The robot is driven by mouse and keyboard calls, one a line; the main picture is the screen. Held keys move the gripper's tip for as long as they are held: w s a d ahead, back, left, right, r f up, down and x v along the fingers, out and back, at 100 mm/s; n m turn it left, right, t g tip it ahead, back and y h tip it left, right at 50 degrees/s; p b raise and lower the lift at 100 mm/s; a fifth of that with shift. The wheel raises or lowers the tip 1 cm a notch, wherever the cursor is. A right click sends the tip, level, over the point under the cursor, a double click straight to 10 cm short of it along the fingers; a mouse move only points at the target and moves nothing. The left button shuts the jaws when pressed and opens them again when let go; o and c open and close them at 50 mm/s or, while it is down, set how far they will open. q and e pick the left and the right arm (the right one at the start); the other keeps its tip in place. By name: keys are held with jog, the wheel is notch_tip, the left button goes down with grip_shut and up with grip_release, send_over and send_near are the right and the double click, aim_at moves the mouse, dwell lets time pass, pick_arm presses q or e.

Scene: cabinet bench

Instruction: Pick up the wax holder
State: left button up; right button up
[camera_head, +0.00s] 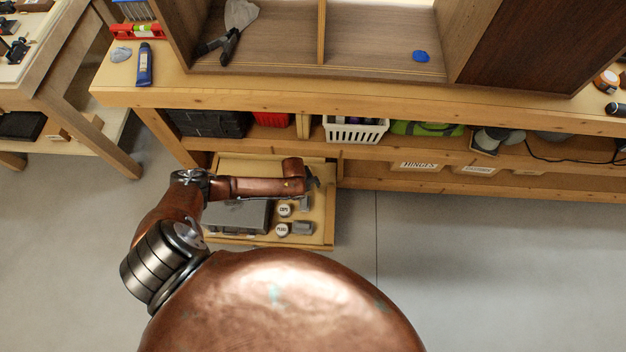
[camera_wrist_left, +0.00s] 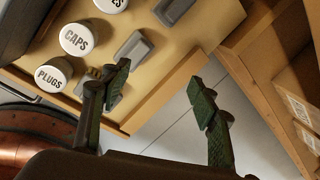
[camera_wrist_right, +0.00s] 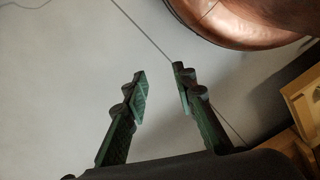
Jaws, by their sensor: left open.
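No thing in view is plainly marked as the wax holder, and I cannot tell which it is. The open drawer (camera_head: 235,240) holds grey blocks, one at the front (camera_head: 302,228), and round white-lidded tins marked CAPS (camera_head: 284,210) and PLUGS (camera_head: 281,230). The left wrist view shows grey blocks, one in the middle (camera_wrist_left: 133,48) and one above it (camera_wrist_left: 172,10); another is partly hidden behind a finger. My left gripper (camera_head: 314,182) is open and empty above the drawer's right side; it also shows in the left wrist view (camera_wrist_left: 158,76). My right gripper (camera_wrist_right: 161,74) is open and empty over the floor.
A grey case (camera_head: 238,216) lies at the drawer's left, partly under my arm. The bench shelf above holds a white basket (camera_head: 355,130) and a green bag (camera_head: 425,129). A blue tube (camera_head: 145,64) lies on the bench top. Floor right of the drawer is clear.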

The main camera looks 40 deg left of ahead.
aim_at(305, 200)
pick_arm(q)
jog(key=f+m+b, duration=0.1)
jog(key=s+f+m+g+b, duration=0.1)
jog(key=f+m+b, duration=0.2)
jog(key=f+b, duration=0.1)
jog(key=shift+s+d+m+g+y, duration=0.15)
jog(key=shift+s+m+g+y, duration=0.15)
jog(key=shift+g, duration=0.1)
jog(key=shift+s+f+m+b, duration=0.3)
jog(key=shift+s+m+b, duration=0.05)
jog(key=shift+m+b, duration=0.3)
jog(key=shift+f, duration=0.25)
jog(key=shift+f+b, duration=0.6)
jog(key=shift+f, duration=0.45)
jog(key=f+b, duration=0.2)
jog(key=f, duration=0.1)
jog(key=f+b, duration=0.1)
jog(key=shift+w+a+f, duration=0.1)
jog(key=shift+a+f, duration=0.15)
jog(key=shift+a, duration=0.15)
jog(key=shift+f, duration=0.15)
jog(key=shift+w, duration=0.1)
pick_arm(e)
jog(key=w+a+f+t+y, duration=0.2)
jog(key=w+a+f, duration=0.2)
jog(key=w+a, duration=0.1)
jog(key=shift+w+a+t, duration=0.2)
jog(key=shift+w+t, duration=0.2)
jog(key=shift+w, duration=0.35)
